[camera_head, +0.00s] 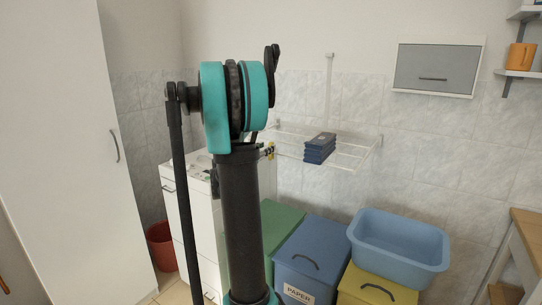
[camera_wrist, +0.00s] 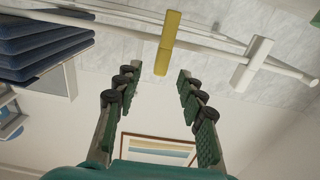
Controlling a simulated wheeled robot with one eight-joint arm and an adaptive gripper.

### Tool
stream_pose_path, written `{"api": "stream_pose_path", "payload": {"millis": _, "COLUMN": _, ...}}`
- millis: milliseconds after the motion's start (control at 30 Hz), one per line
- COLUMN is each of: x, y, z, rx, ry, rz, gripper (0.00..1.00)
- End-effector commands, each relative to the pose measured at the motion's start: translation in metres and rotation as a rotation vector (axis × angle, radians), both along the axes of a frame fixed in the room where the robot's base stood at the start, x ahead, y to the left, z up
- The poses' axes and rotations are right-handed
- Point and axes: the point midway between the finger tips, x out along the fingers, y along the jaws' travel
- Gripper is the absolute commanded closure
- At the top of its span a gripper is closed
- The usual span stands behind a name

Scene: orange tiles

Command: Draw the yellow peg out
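The yellow peg (camera_wrist: 167,43) shows in the wrist view as a short upright bar across the white rail of a wire rack, just beyond my fingertips. My gripper (camera_wrist: 156,74) is open and empty. Its two green-and-black fingers stand either side of the peg's line, and the peg's near end lies about level with the gap between the tips. I see no contact.
A white block (camera_wrist: 252,63) sits on the same rail, right of the peg in the wrist view. Below are a blue bin (camera_head: 309,248) and a light blue tub (camera_head: 398,246).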

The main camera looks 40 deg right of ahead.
Motion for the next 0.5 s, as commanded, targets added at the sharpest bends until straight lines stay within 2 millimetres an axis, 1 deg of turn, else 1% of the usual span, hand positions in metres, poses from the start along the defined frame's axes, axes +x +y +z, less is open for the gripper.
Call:
{"api": "stream_pose_path", "payload": {"millis": 300, "x": 0.017, "y": -0.038, "z": 0.000, "rx": 0.000, "ry": 0.000, "rz": -0.002, "gripper": 0.60}}
{"api": "stream_pose_path", "payload": {"millis": 400, "x": 0.019, "y": -0.045, "z": 0.000, "rx": 0.000, "ry": 0.000, "rz": -0.002, "gripper": 0.60}}
{"api": "stream_pose_path", "payload": {"millis": 500, "x": 0.020, "y": -0.045, "z": 0.000, "rx": 0.000, "ry": 0.000, "rz": -0.001, "gripper": 0.60}}
